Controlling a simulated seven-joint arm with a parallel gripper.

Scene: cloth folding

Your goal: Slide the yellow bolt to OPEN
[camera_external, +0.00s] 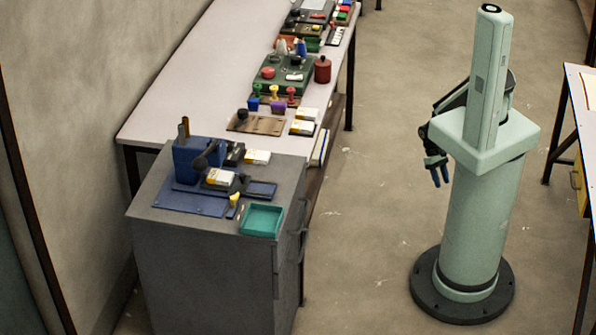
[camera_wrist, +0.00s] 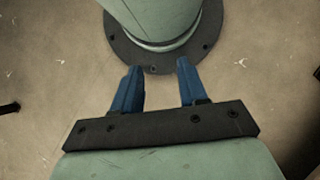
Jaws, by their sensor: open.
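A small yellow piece (camera_external: 234,199) stands at the front edge of the blue base plate on the grey cabinet. It may be the yellow bolt, but it is too small to be sure, and no OPEN marking is readable. My gripper (camera_external: 440,178) hangs beside my base at the right, over the floor and far from the cabinet. Its blue fingers point down. In the wrist view my gripper (camera_wrist: 158,70) is open and empty, with bare floor and my own base ahead of it.
The grey cabinet (camera_external: 215,270) carries a blue block device (camera_external: 190,162) with a dark lever and a teal tray (camera_external: 262,220). A long white table (camera_external: 190,90) behind holds stamps, a red canister (camera_external: 322,69) and several small items. Clear floor separates me from the cabinet.

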